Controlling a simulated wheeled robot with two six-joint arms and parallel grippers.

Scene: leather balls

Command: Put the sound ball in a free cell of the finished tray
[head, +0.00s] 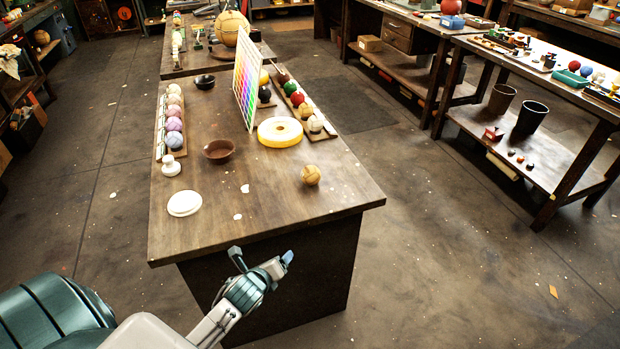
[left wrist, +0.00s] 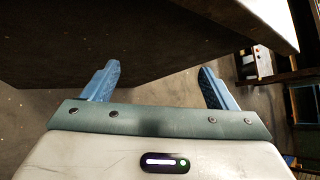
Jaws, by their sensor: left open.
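A tan leather ball (head: 311,175) lies alone near the right edge of the wooden table, in the head view. A long tray (head: 183,133) with a row of pale, pink and bluish balls lies along the table's left side. Another tray (head: 322,136) with several differently coloured balls lies at the right, partly behind a colour chart. I cannot tell which tray is the finished one or see a free cell clearly. My left gripper (head: 287,259) is in front of the table's near side, below its top; the left wrist view shows it open and empty (left wrist: 158,80). My right gripper is out of view.
The upright colour chart (head: 247,85) stands mid-table. A yellow-and-white roll (head: 280,132), brown bowl (head: 219,151), dark bowl (head: 205,82), white disc (head: 184,203) and small white pot (head: 170,166) stand on it. The table's near part (head: 255,215) is mostly clear.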

